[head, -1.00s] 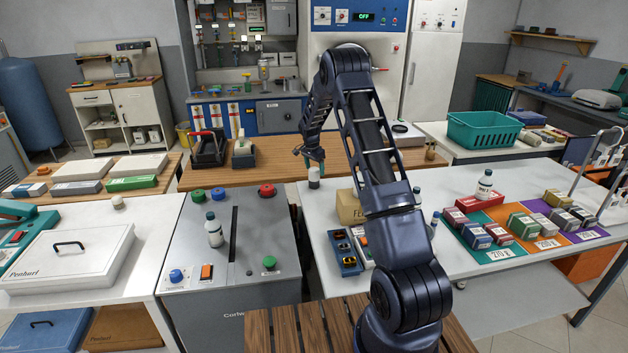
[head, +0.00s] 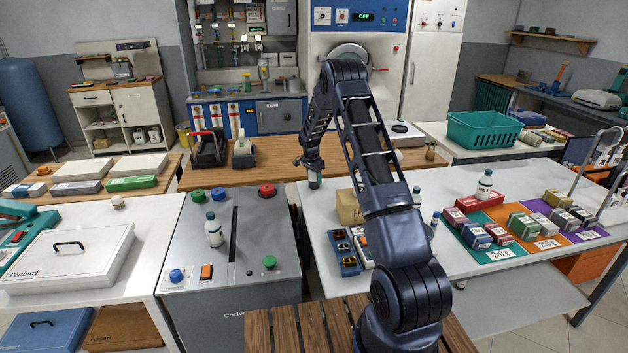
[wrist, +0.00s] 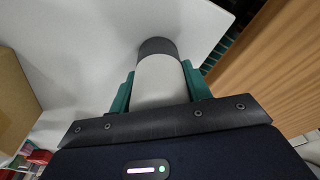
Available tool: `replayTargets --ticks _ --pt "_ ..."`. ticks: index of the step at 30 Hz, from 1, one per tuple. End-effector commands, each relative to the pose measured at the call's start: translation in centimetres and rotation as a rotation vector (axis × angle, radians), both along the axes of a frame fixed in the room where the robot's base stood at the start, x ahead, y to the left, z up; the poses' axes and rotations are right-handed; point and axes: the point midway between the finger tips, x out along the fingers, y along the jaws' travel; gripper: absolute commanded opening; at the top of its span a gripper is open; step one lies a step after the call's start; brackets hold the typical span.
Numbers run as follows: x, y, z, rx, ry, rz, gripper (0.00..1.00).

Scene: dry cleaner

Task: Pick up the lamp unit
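The lamp unit (wrist: 158,80) is a pale cylinder with a dark grey end, seen between the green fingers of my gripper (wrist: 158,88) in the wrist view. One finger lies along each side of it, with no clear gap showing. I cannot tell whether they press on it. In the head view the lamp unit (head: 314,182) stands upright near the back left edge of the white table (head: 400,262). My gripper (head: 313,172) is over its top and hides its upper part.
A cardboard box (head: 348,207) and a blue tray (head: 345,252) stand close by on the table. The grey console (head: 235,262) is to the left and a wooden counter (head: 275,163) behind. Bottles and coloured boxes lie further right.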

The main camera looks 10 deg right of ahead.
Motion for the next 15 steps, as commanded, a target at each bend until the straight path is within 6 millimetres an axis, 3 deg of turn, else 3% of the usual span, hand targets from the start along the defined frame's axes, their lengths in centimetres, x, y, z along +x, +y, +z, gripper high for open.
replayTargets --ticks 10,15 --pt "0.0 0.0 0.2 0.001 -0.001 0.000 0.23" --pt "0.1 0.0 1.9 0.000 -0.002 -0.001 0.23"
